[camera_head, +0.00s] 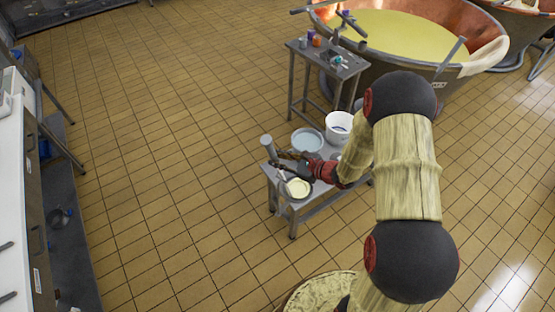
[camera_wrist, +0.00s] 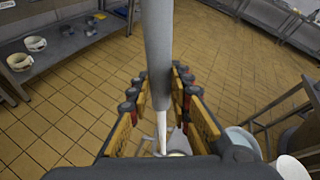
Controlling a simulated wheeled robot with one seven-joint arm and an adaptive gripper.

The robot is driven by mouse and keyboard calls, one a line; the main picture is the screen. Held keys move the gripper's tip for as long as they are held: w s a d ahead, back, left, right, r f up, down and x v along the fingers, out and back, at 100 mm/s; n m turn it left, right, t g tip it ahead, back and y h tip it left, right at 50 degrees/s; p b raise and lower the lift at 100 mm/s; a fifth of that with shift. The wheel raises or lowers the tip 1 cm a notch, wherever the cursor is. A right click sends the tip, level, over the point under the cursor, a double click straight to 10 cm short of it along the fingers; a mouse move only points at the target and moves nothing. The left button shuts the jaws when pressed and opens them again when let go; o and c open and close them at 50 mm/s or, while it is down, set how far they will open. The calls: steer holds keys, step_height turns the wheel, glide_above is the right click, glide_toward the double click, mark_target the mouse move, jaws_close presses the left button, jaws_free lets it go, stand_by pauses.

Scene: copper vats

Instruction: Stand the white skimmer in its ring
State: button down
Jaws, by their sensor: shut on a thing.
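My gripper (camera_head: 287,157) is above the left end of a low grey bench (camera_head: 324,196). In the wrist view its fingers (camera_wrist: 160,78) are closed around a tool with a thick grey handle (camera_wrist: 157,40) and a thin white shaft (camera_wrist: 161,130), which I take for the white skimmer. The tool's lower end is not clear. I cannot make out the ring.
A pale blue basin (camera_head: 306,139) and a white bucket (camera_head: 339,126) stand on the bench beside my arm. Behind is a small grey table (camera_head: 328,57) with small items, next to a large copper vat (camera_head: 412,35).

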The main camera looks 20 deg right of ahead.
steer(key=shift+b, duration=0.3)
stand_by(0.5)
steer(key=c, duration=1.6)
jaws_free()
steer(key=shift+o, duration=0.2)
steer(key=shift+d, duration=0.1)
steer(key=v, duration=1.2)
steer(key=shift+f, duration=0.1)
